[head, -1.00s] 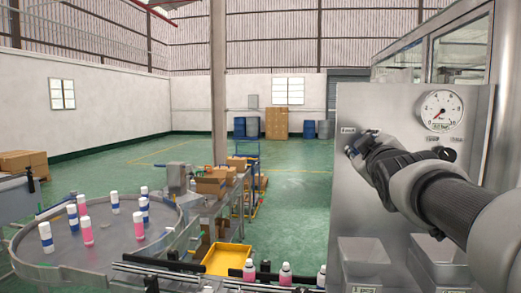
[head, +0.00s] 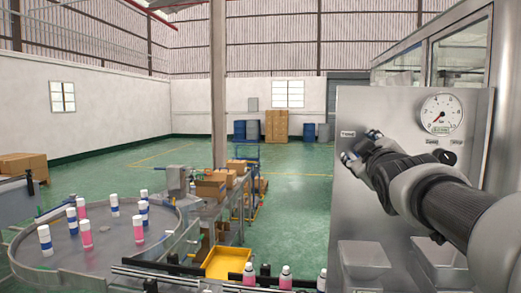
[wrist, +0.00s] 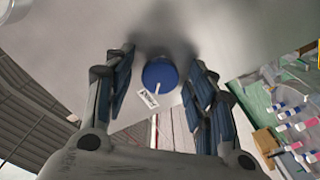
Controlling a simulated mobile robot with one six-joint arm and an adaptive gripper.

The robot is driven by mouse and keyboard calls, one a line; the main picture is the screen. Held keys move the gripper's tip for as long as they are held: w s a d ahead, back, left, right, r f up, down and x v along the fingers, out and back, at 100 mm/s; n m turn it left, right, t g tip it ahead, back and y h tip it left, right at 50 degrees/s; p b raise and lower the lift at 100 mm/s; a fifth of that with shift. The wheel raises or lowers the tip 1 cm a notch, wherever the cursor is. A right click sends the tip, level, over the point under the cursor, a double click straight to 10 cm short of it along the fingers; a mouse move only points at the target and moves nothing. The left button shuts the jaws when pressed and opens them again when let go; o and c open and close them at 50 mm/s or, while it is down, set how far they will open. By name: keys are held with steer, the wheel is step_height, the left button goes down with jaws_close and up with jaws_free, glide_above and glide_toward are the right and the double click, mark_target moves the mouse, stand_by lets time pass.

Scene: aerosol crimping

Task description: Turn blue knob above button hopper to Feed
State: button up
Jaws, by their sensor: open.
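The blue knob (wrist: 160,74) shows in the wrist view as a round blue face with a white pointer line, on a grey panel. The pointer aims down and slightly left, towards a small white label (wrist: 147,98) that is too blurred to read. My gripper (wrist: 162,88) has its two fingers spread, one on each side of the knob, with gaps between the fingers and the knob. In the head view my gripper (head: 362,148) is at the left part of the steel panel (head: 408,110) and hides the knob. Two hoppers (head: 364,256) are low on the panel.
A pressure gauge (head: 441,114) is on the panel, up and right of my gripper. Small labelled controls (head: 448,156) sit below it, near my arm. A round table (head: 100,252) with several cans stands at the left. A yellow tray (head: 222,262) is at the lower middle.

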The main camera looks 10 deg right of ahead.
steer(key=v, duration=1.2)
steer(key=s+a+f+m+g, duration=0.2)
steer(key=s+f, duration=0.1)
steer(key=f, duration=0.4)
steer(key=s+a+f+m+g+y, duration=0.1)
steer(key=s+f+g, duration=0.25)
steer(key=f, duration=0.35)
steer(key=s+a+f+m+g, duration=0.2)
steer(key=s+f, duration=0.1)
steer(key=f, duration=0.4)
steer(key=s+a+f+g+y, duration=0.2)
steer(key=s+a+f, duration=0.2)
steer(key=s+f, duration=0.2)
steer(key=s+a+f+m+g+y, duration=0.1)
steer(key=s+a+f+g+y, duration=0.1)
steer(key=s+f, duration=0.5)
steer(key=shift+s+a+g, duration=0.2)
steer(key=shift+a+g, duration=0.45)
steer(key=shift+a, duration=0.55)
